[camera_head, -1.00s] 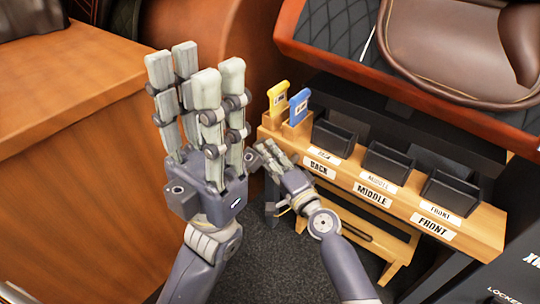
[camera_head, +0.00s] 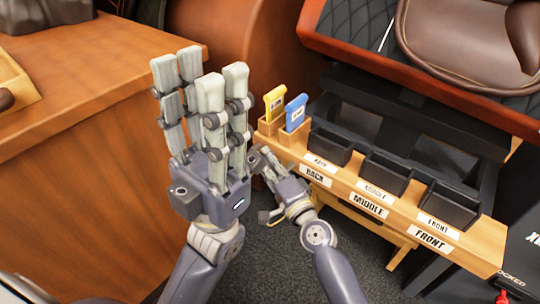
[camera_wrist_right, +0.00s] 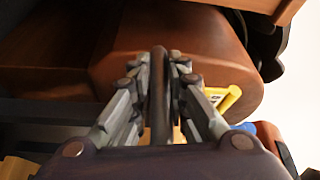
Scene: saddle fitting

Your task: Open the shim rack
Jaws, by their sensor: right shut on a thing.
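The shim rack (camera_head: 398,213) is a wooden ledge with black bins (camera_head: 388,172) labelled BACK, MIDDLE and FRONT. A yellow shim (camera_head: 274,102) and a blue shim (camera_head: 296,112) stand upright in small wooden holders at its left end. My right gripper (camera_head: 262,158) is at the rack's near left end. In the right wrist view my right gripper (camera_wrist_right: 158,72) is shut on an upright dark bar (camera_wrist_right: 158,100), apparently the rack's handle. How the bar joins the rack is hidden. My left gripper (camera_head: 203,82) is open and empty, fingers up, left of the rack.
A brown saddle (camera_head: 455,50) rests on a dark quilted pad above the rack. A black frame (camera_head: 372,112) stands behind the bins. A wooden counter (camera_head: 90,110) fills the left. Grey floor (camera_head: 290,262) shows below the rack. A dark locker unit (camera_head: 525,250) is at right.

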